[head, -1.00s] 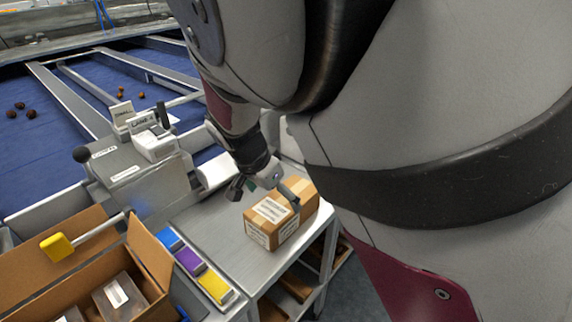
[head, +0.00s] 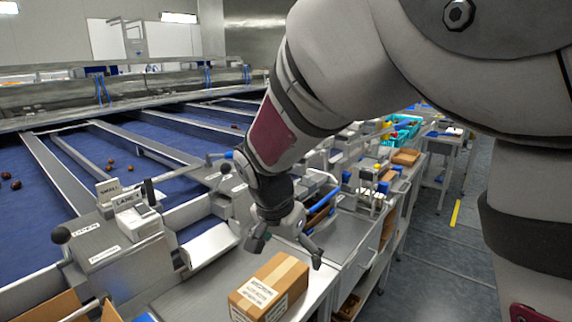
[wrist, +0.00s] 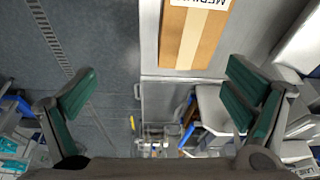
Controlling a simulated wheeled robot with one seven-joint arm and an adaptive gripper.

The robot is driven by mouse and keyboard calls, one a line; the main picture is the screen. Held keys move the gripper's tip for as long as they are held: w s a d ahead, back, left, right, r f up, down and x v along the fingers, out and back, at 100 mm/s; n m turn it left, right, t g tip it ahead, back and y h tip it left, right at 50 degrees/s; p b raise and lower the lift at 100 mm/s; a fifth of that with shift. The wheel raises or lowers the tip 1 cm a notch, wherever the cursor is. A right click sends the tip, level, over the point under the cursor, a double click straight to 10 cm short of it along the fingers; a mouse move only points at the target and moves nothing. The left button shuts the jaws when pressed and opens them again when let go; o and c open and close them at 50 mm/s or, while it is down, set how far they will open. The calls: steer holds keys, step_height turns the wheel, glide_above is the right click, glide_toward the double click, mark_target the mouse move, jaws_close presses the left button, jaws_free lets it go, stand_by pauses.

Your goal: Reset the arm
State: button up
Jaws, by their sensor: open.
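My gripper (head: 290,243) is open and empty in the head view. It hangs above and just behind a closed cardboard box (head: 270,287) on the metal side table, apart from it. In the wrist view my gripper (wrist: 160,105) shows two widely spread green-padded fingers with nothing between them. The taped box (wrist: 197,35) lies beyond the fingertips at the top of that view, its label partly cut off.
A grey lane unit with a black-knobbed lever (head: 115,240) stands left of the table. Blue sorting lanes (head: 45,185) with a few dates lie behind. More benches with bins (head: 400,130) run off to the right beside open grey floor (head: 430,260).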

steer(key=s+d+r+n+y, duration=0.25)
steer(key=s+d+r, duration=0.55)
steer(key=s+d, duration=0.4)
steer(key=s+d+r+n+t+p, duration=0.1)
steer(key=s+d+n, duration=0.3)
steer(key=s, duration=1)
steer(key=shift+d+r, duration=0.5)
steer(key=shift+d, duration=0.6)
